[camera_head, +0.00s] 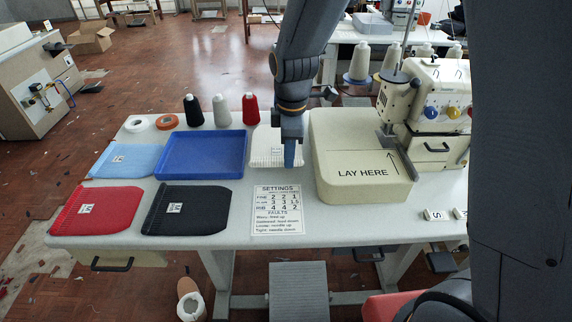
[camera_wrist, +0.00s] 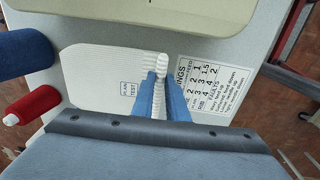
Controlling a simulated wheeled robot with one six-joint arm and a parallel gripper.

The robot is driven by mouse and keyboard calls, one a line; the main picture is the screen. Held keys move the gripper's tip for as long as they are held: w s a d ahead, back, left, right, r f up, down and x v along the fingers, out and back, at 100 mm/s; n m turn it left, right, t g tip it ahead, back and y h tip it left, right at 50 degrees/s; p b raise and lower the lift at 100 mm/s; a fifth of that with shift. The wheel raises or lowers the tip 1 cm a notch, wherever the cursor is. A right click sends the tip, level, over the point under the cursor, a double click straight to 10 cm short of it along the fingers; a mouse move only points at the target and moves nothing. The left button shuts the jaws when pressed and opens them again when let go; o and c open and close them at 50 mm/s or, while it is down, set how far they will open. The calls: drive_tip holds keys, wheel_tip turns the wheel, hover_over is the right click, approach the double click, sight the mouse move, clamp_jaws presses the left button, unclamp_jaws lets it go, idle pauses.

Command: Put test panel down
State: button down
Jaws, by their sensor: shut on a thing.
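The test panel (camera_head: 265,148) is white, with a ribbed edge and a small label reading "PLAIN TEST" in the wrist view (camera_wrist: 95,75). It appears roughly flat over the table, between the blue tray and the cream sewing bed. My gripper (camera_head: 289,155) points down at its near ribbed edge. In the wrist view, the blue fingers of my gripper (camera_wrist: 161,82) are shut on that ribbed edge. My arm hides part of the panel in the head view. I cannot tell whether the panel touches the tabletop.
The cream block marked "LAY HERE" (camera_head: 362,185) stands right of the panel, against the sewing machine (camera_head: 432,100). A settings card (camera_head: 278,210) lies in front. The blue tray (camera_head: 203,176), thread cones (camera_head: 221,110), and blue, red and black panels (camera_head: 190,222) occupy the left.

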drive_tip(key=shift+f, duration=2.15)
drive_tip(key=c, duration=1.7)
unclamp_jaws()
drive_tip(key=shift+f, duration=0.1)
drive_tip(key=shift+c, duration=0.2)
wheel_tip(320, 180, up, 12)
drive_tip(key=s+b, duration=0.1)
drive_tip(key=s+d+f+m, duration=0.1)
drive_tip(key=s+d+m, duration=0.1)
drive_tip(key=d+m, duration=0.1)
drive_tip(key=s+d+m, duration=0.3)
drive_tip(key=s+d+f+m, duration=0.1)
drive_tip(key=s+d+m, duration=0.1)
drive_tip(key=d+m, duration=0.1)
drive_tip(key=shift+s+d+f+m, duration=0.2)
drive_tip(key=shift+d+f+m, duration=0.15)
drive_tip(key=shift+d+m, duration=0.05)
drive_tip(key=s+d+f+m, duration=0.2)
drive_tip(key=s+d+m, duration=0.3)
drive_tip(key=s+m, duration=0.2)
drive_tip(key=shift+f+m+g, duration=0.15)
drive_tip(key=shift+m+g, duration=0.15)
drive_tip(key=shift+m, duration=0.1)
